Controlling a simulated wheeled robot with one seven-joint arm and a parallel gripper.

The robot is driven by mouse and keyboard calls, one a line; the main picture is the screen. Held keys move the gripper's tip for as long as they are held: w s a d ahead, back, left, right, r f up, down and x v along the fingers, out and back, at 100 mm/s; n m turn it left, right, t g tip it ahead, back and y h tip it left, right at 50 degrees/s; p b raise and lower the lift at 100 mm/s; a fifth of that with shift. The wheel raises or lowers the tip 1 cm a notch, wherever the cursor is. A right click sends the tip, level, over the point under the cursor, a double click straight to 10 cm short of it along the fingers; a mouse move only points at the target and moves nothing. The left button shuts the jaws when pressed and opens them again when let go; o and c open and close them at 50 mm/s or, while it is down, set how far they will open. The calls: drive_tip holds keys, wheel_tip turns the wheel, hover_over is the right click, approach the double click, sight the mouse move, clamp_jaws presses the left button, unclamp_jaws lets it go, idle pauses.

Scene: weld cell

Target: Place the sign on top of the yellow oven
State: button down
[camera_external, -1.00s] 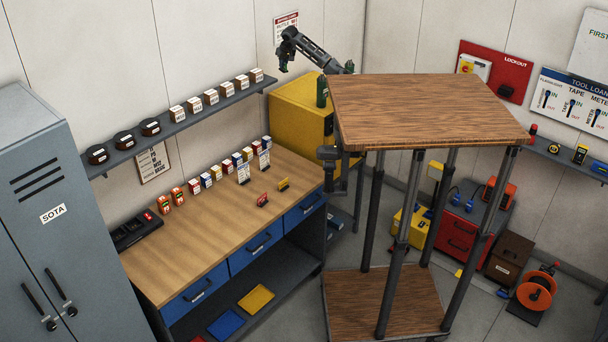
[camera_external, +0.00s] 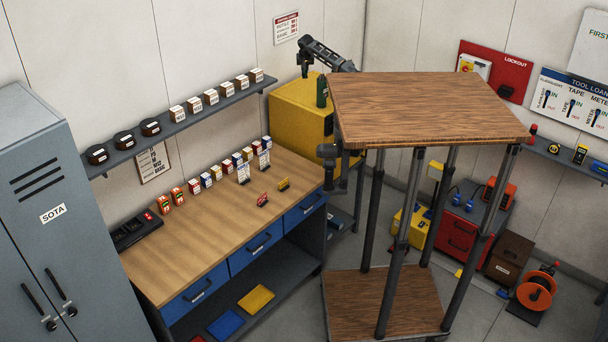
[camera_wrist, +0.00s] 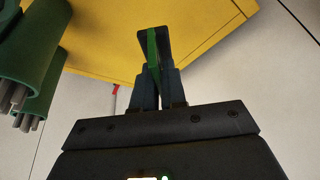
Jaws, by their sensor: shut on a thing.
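The yellow oven (camera_external: 292,108) stands in the back corner, past the right end of the workbench. My gripper (camera_external: 304,73) is low over the oven's top in the external view. In the wrist view my gripper (camera_wrist: 160,75) is shut on a thin upright piece, the sign (camera_wrist: 153,50), seen nearly edge-on with a green face and dark edges. Its printing cannot be read. The oven's yellow surface (camera_wrist: 100,30) lies behind the sign there. I cannot tell whether the sign touches the oven.
A dark green canister (camera_external: 322,92) stands on the oven, right of my gripper. Green tubes with grey rods (camera_wrist: 40,85) show at the left in the wrist view. A wooden-topped stand (camera_external: 425,105) is at the right. Small red (camera_external: 263,199) and yellow (camera_external: 284,184) signs are on the bench.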

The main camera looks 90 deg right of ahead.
wheel_tip(320, 180, down, 9)
drive_tip(key=b, duration=0.4)
drive_tip(key=shift+r, duration=0.2)
wheel_tip(320, 180, down, 5)
drive_tip(key=b, duration=0.4)
drive_tip(key=shift+r, duration=0.25)
drive_tip(key=c, duration=1.7)
unclamp_jaws()
drive_tip(key=shift+f, duration=0.2)
drive_tip(key=o, duration=0.5)
drive_tip(key=p+v, duration=0.5)
drive_tip(key=v, duration=0.7)
drive_tip(key=shift+r, duration=0.2)
